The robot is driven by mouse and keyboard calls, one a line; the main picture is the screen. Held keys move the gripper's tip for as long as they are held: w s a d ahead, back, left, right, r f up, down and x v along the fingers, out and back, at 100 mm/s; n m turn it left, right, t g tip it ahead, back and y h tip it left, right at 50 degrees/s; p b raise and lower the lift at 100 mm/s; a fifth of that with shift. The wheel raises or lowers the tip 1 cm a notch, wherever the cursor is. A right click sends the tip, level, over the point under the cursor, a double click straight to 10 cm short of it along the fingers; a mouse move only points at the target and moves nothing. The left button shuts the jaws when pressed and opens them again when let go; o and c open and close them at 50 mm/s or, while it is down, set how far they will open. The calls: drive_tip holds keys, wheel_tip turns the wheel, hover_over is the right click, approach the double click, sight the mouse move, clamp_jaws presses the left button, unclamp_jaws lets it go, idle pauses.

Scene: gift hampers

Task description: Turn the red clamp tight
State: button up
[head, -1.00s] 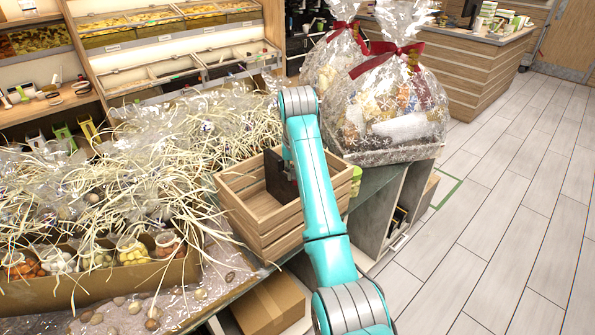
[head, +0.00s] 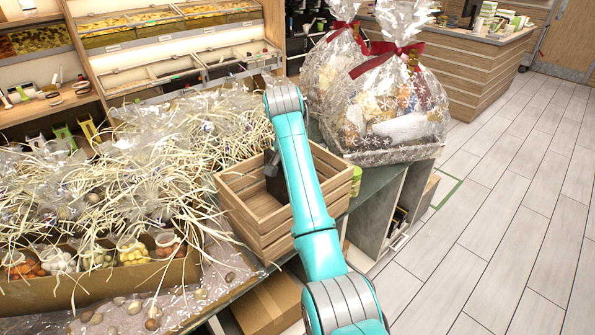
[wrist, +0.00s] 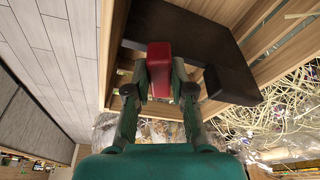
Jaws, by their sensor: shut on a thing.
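The red clamp (wrist: 158,58) shows in the wrist view, between the two fingertips of my gripper (wrist: 159,76), which is shut on it. Directly beside the clamp is a dark, flat block or plate (wrist: 205,50) with a smaller dark piece at its corner. In the head view, this dark piece (head: 274,181) stands inside the slatted wooden crate (head: 262,226), partly behind my arm. My gripper and the red clamp are hidden in the head view. How tight the clamp is cannot be told.
Cellophane bags with straw filling (head: 150,150) crowd the counter left of the crate. Wrapped hampers with red bows (head: 395,100) stand behind it to the right. A cardboard box (head: 268,305) sits below. The floor at right is clear.

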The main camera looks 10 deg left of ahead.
drive_tip(key=shift+m+h, duration=0.3)
drive_tip(key=shift+m, duration=0.9)
drive_tip(key=shift+a, duration=0.1)
drive_tip(key=shift+m, duration=0.9)
drive_tip(key=o, duration=0.9)
drive_tip(key=shift+c, duration=0.2)
drive_tip(key=shift+w, duration=0.15)
